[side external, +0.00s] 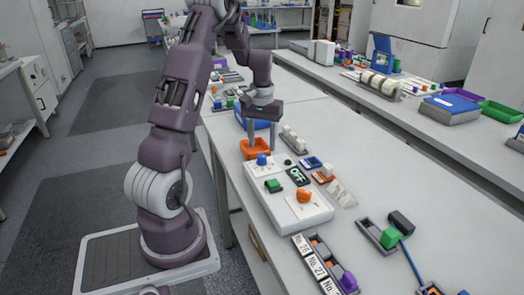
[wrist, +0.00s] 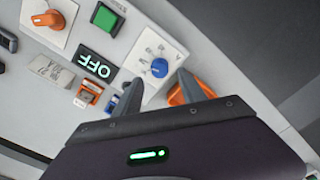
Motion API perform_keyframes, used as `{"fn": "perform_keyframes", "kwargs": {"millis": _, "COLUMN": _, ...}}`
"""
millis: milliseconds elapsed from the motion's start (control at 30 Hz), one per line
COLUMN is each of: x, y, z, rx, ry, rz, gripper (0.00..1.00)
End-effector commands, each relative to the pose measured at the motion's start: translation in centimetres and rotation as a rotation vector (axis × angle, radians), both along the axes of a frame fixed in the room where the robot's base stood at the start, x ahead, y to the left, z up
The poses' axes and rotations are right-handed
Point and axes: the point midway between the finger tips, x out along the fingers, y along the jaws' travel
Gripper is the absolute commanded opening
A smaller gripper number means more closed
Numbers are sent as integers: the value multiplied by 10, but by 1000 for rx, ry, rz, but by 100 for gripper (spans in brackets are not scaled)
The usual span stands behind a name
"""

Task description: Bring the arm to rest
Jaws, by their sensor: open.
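My gripper (side external: 262,132) hangs from my purple arm, fingers pointing down, above the far end of the white battery cycler panel (side external: 314,214). In the wrist view my gripper (wrist: 157,88) has its two fingers apart, with nothing between them. A blue knob (wrist: 159,67) on a white dial plate shows beyond the fingertips. The panel also carries an orange knob (side external: 304,196), a green button (side external: 273,185) and a display reading OFF (side external: 298,177). The orange knob (wrist: 48,18) and green button (wrist: 106,17) also show in the wrist view.
An orange tray (side external: 255,148) stands beside the panel, close to my fingers. A rack with numbered labels (side external: 322,266) lies in front of the panel. A green part (side external: 389,237) lies to the right. The table (side external: 400,190) between has free room.

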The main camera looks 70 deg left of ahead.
Motion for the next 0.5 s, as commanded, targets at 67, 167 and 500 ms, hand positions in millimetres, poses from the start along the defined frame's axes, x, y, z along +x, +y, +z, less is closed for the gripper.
{"fn": "perform_keyframes", "kwargs": {"millis": 67, "x": 0, "y": 1, "z": 15, "rx": 4, "ry": -3, "rz": 0, "gripper": 48}}
{"fn": "perform_keyframes", "kwargs": {"millis": 167, "x": 0, "y": 1, "z": 27, "rx": 2, "ry": -1, "rz": 0, "gripper": 48}}
{"fn": "perform_keyframes", "kwargs": {"millis": 500, "x": 0, "y": 0, "z": 31, "rx": 0, "ry": 0, "rz": 0, "gripper": 48}}
